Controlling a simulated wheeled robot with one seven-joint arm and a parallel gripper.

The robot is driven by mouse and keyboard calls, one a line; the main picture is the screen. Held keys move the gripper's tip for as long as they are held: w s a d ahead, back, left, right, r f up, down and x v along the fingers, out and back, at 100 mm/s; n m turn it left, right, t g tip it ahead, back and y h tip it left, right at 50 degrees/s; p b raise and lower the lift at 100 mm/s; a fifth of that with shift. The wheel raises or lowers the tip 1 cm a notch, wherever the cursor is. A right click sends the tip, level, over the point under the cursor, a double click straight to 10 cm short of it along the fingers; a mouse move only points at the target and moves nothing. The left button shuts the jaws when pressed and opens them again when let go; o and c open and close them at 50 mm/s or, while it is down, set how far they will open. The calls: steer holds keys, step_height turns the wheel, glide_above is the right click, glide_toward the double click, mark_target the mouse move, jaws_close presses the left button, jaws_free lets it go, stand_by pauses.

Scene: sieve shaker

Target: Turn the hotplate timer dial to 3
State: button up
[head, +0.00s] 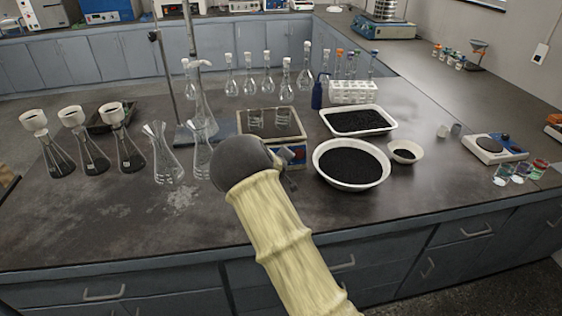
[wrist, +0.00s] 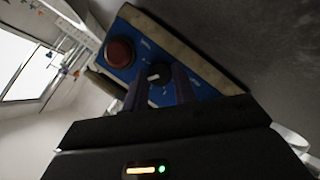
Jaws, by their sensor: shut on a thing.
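The hotplate (head: 262,118) stands in the middle of the bench with two glass beakers (head: 270,119) on its top. Its blue front panel shows in the wrist view (wrist: 197,82), tilted in the picture. A small dark dial (wrist: 158,72) with a white mark sits on this panel, next to a larger red knob (wrist: 119,52). My gripper (wrist: 161,88) is shut on the dial, one finger on each side. In the head view my gripper (head: 290,160) is at the hotplate's front, and my arm hides part of that front. The dial's scale is too small and blurred to read.
A white bowl of black grains (head: 352,184) stands close to the right of my gripper, with a white tray (head: 358,134) behind it. Conical flasks (head: 166,165) stand to the left. The bench front right of centre is clear.

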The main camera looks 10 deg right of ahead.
steer(key=shift+m+y, duration=0.4)
steer(key=shift+m, duration=0.5)
steer(key=o, duration=1)
steer(key=shift+s+r, duration=0.1)
steer(key=p+v, duration=0.1)
steer(key=v, duration=1.6)
steer(key=shift+r, duration=0.2)
